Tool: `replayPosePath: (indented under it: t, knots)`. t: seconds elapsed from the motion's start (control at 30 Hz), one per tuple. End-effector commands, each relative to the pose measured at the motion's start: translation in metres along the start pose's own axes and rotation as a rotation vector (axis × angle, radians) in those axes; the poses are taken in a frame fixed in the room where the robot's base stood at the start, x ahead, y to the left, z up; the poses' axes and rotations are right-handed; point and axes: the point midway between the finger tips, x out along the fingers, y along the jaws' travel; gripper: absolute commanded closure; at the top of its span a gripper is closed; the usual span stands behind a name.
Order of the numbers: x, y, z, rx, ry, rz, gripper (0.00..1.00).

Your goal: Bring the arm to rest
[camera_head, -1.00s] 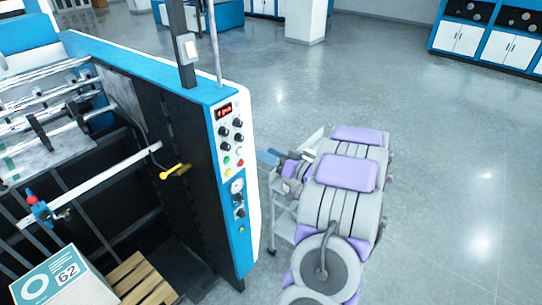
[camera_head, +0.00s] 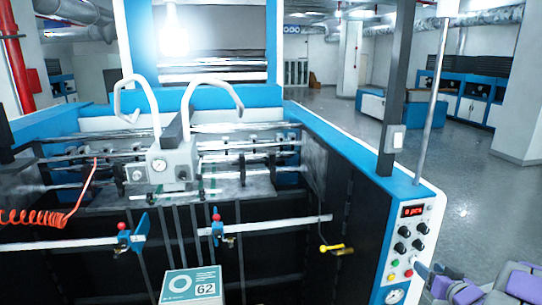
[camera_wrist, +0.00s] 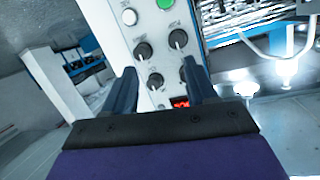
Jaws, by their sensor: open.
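My gripper (camera_wrist: 158,88) shows in the wrist view with its two dark fingers spread apart and nothing between them. It is open and empty. Beyond the fingers is the machine's control panel (camera_wrist: 148,30), with black knobs, a green button (camera_wrist: 164,4) and a red display (camera_wrist: 180,102); it appears upside down there. In the head view only part of my grey and purple arm shows at the lower right corner, beside the same control panel (camera_head: 409,245). The fingertips are hard to make out in that view. I cannot tell how far they are from the panel.
The blue and black laminating machine (camera_head: 330,130) fills the left and middle of the head view. A yellow-handled lever (camera_head: 336,249) sticks out near the panel. Open floor (camera_head: 480,200) lies to the right.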

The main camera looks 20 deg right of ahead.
Motion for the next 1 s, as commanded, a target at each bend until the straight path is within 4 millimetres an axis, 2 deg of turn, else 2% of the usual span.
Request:
replayPosePath:
  t: [0.03,0.1,0.23,0.37,0.47,0.57,0.77,0.87,1.0]
  knots:
    - [0.011,-0.012,0.005,-0.044,-0.034,0.038,0.43]
    - [0.018,-0.021,0.009,-0.092,-0.089,0.106,0.43]
    - [0.021,-0.043,0.019,-0.161,-0.193,0.215,0.43]
    - [0.013,-0.071,0.036,-0.205,-0.306,0.303,0.43]
    - [-0.001,-0.097,0.054,-0.225,-0.401,0.348,0.43]
    - [-0.021,-0.127,0.078,-0.238,-0.509,0.374,0.43]
    - [-0.08,-0.194,0.141,-0.255,-0.759,0.357,0.43]
    - [-0.119,-0.229,0.177,-0.268,-0.899,0.312,0.43]
    - [-0.184,-0.276,0.228,-0.3,-1.108,0.209,0.43]
